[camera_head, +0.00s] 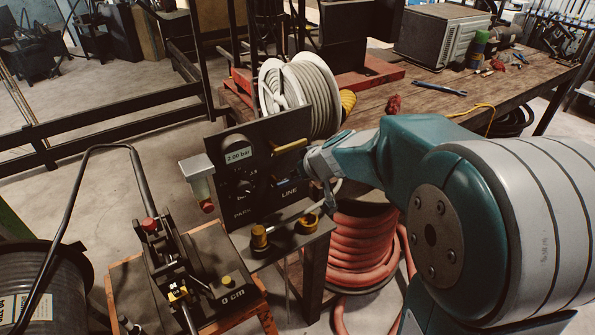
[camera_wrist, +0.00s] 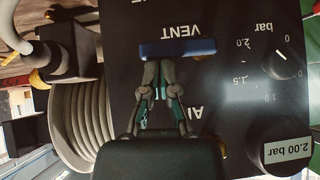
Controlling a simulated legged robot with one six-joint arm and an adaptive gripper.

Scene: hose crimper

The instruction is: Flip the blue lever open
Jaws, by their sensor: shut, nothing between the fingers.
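The blue lever (camera_wrist: 192,47) lies across the wrist view, level in the picture, on the front of the black panel (camera_wrist: 225,85), close to the upside-down VENT label. My gripper (camera_wrist: 161,68) is shut and empty. Its fingertips are right at the lever's edge, by its left half; I cannot tell whether they touch. In the head view my gripper is at the right side of the panel (camera_head: 232,150), mostly hidden behind my own wrist, and the blue lever is not clearly visible there.
The panel carries a dial (camera_wrist: 282,62) and a 2.00 bar display (camera_head: 238,155). A yellow lever (camera_head: 291,146) is on the panel's upper right. A grey hose reel (camera_head: 312,95) stands behind, and a red hose coil (camera_head: 362,245) lies below. A crimper with a long handle (camera_head: 143,180) stands left.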

